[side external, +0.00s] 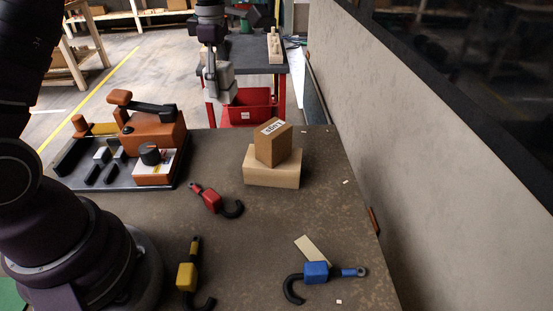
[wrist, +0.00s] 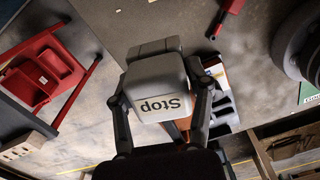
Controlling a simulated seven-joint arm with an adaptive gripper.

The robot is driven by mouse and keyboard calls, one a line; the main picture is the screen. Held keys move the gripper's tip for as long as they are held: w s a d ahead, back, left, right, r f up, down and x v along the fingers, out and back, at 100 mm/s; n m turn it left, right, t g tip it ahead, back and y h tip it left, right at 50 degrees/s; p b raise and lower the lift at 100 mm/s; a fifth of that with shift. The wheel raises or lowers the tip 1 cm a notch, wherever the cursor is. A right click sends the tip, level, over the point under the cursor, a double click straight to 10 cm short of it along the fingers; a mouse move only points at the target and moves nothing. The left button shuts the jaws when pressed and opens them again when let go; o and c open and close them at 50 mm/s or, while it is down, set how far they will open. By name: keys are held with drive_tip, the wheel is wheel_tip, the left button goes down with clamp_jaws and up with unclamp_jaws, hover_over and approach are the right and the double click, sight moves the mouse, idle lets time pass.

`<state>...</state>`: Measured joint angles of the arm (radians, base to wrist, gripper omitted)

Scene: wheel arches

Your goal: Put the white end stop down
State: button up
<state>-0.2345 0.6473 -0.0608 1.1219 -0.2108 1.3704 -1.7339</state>
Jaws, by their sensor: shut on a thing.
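The white end stop (wrist: 155,75) is a pale grey-white block with "Stop" printed on one face, upside down in the wrist view. My gripper (wrist: 160,98) is shut on it, with one dark finger on each side. In the side external view, the end stop (side external: 221,83) hangs below my gripper (side external: 211,62), in the air past the table's far edge as seen there. The underside of the end stop is hidden.
On the brown table (side external: 250,240) stand an orange machine on a dark tray (side external: 65,175) and a carton (side external: 273,143) on a wooden block (side external: 271,168). Red (side external: 211,200), yellow (side external: 187,275) and blue (side external: 316,272) hooked tools lie there. A wall (side external: 420,150) bounds the right.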

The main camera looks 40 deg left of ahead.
sight(214, 150)
drive_tip(key=a+n, duration=0.3)
drive_tip(key=a, duration=0.3)
drive_tip(key=f, duration=1.5)
drive_tip(key=shift+s+d+f, duration=0.1)
drive_tip(key=shift+s+f, duration=0.1)
drive_tip(key=shift+f, duration=0.05)
drive_tip(key=shift+f, duration=0.15)
drive_tip(key=o, duration=1.2)
